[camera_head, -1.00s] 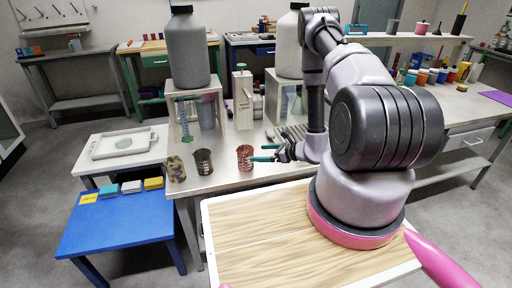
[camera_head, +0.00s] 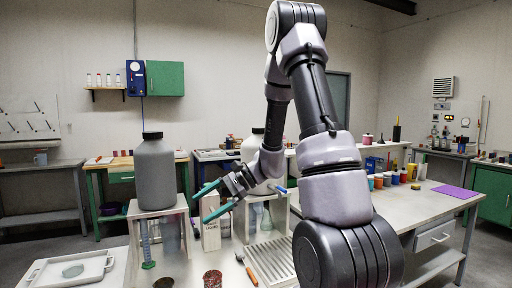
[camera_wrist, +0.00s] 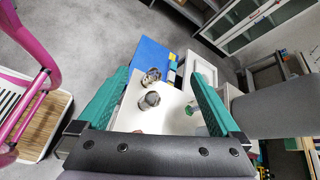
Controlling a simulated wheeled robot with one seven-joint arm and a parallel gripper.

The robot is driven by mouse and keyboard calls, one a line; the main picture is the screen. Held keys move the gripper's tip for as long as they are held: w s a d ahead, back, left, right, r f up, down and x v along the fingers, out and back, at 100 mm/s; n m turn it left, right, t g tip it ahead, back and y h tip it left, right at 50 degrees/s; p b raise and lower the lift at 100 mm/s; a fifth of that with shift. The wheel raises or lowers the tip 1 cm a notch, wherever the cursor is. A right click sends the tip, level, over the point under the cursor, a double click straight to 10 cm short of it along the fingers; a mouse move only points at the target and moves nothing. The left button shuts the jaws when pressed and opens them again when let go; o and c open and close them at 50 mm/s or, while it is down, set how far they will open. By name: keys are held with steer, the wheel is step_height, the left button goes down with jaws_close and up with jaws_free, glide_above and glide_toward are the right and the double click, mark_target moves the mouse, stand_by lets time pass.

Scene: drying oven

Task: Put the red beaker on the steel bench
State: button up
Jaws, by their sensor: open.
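The red beaker (camera_head: 212,279) stands at the bottom edge of the head view, partly cut off, on the pale metal-topped bench (camera_head: 185,266). A grey bench (camera_head: 40,168) with a mug stands at the back left; I cannot tell which one is the steel bench. My gripper (camera_head: 201,209) has green fingers spread apart with nothing between them. It is raised above the bench, higher than the red beaker. In the wrist view the gripper (camera_wrist: 158,74) is also open, and the red beaker is largely hidden behind its body.
A dark beaker (camera_head: 164,282) stands left of the red one; it also shows in the wrist view (camera_wrist: 149,100). A grey jug (camera_head: 155,170) sits on a stand behind. A white carton (camera_head: 211,230) and a ribbed rack (camera_head: 270,262) are near my gripper. A white tray (camera_head: 45,272) is left.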

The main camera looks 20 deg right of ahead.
steer(key=s+d+r+n+t+h, duration=0.3)
steer(key=s+d+r+n+h, duration=0.1)
steer(key=s+r, duration=0.4)
steer(key=s+d+r+n+t+h, duration=0.3)
steer(key=s+r, duration=0.5)
steer(key=r, duration=0.3)
steer(key=d+n+h, duration=0.1)
steer(key=n+h, duration=0.1)
steer(key=h, duration=0.1)
steer(key=shift+s+d+r, duration=0.3)
steer(key=shift+d, duration=0.05)
